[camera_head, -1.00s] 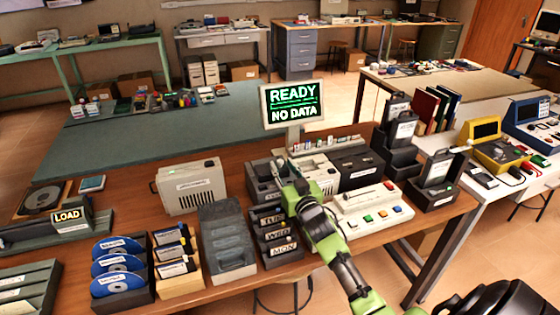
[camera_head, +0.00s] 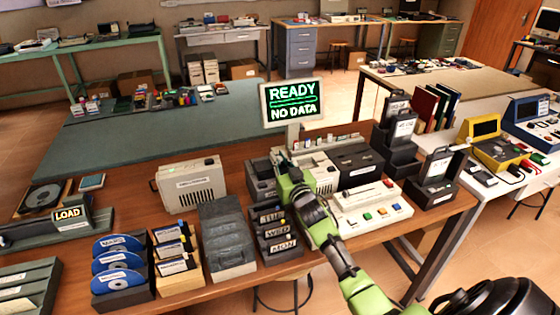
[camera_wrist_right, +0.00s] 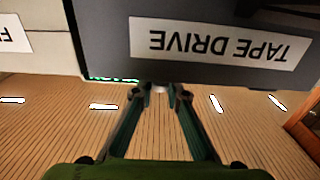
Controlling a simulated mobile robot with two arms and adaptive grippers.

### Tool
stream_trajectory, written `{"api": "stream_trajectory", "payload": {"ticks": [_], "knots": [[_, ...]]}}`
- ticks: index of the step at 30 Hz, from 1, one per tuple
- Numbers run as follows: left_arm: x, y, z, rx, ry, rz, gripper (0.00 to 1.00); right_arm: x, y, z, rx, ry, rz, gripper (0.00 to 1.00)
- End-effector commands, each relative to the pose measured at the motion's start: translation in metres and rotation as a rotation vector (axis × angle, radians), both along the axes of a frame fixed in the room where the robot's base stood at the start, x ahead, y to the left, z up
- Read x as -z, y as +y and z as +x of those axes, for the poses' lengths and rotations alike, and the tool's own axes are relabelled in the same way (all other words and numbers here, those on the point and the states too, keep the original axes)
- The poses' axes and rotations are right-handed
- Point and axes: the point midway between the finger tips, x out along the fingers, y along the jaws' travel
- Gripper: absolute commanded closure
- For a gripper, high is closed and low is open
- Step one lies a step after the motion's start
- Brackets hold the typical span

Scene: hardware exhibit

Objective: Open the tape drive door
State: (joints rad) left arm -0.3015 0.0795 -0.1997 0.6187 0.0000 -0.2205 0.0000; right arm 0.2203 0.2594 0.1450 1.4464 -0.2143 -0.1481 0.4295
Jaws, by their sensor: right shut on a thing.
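The tape drive (camera_head: 261,181) is a dark grey box near the middle of the wooden bench, partly hidden by my right arm in the head view. In the right wrist view its dark front panel (camera_wrist_right: 112,40) fills the top, with an upside-down "TAPE DRIVE" label (camera_wrist_right: 215,42). My right gripper (camera_wrist_right: 160,88) is at the edge of this panel, its fingers close together on the tape drive door; the exact grip spot is small and hard to see. In the head view the right gripper (camera_head: 284,160) is in front of the drive. My left gripper is not in view.
A beige unit (camera_head: 322,174) stands right of the drive, with a white button console (camera_head: 372,207) in front. Dark "TUE", "WED", "MON" slots (camera_head: 276,232) sit before the drive. A sign (camera_head: 291,101) reading "READY NO DATA" rises behind.

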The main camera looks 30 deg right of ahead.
Motion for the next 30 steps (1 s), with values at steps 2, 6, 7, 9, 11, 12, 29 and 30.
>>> {"api": "stream_trajectory", "payload": {"ticks": [2,6,7,9,11,12,29,30], "knots": [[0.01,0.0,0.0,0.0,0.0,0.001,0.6,0.002,-0.003,0.014,0.0,-0.002,0.001,1.0],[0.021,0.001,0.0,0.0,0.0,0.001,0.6,0.002,-0.009,0.036,0.001,-0.003,0.0,1.0],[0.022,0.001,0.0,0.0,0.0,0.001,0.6,0.002,-0.01,0.039,0.001,-0.002,0.001,1.0],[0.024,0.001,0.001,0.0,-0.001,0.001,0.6,0.001,-0.011,0.044,0.001,-0.001,0.001,1.0],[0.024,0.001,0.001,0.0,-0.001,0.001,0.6,0.001,-0.011,0.046,0.0,0.0,0.0,1.0],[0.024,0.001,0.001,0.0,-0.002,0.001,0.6,0.001,-0.011,0.047,0.0,0.0,0.0,1.0],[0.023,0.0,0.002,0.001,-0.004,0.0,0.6,0.0,-0.011,0.046,0.001,0.0,0.001,0.7],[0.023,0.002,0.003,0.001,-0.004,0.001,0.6,0.0,-0.011,0.046,0.001,0.0,0.001,0.7]]}}
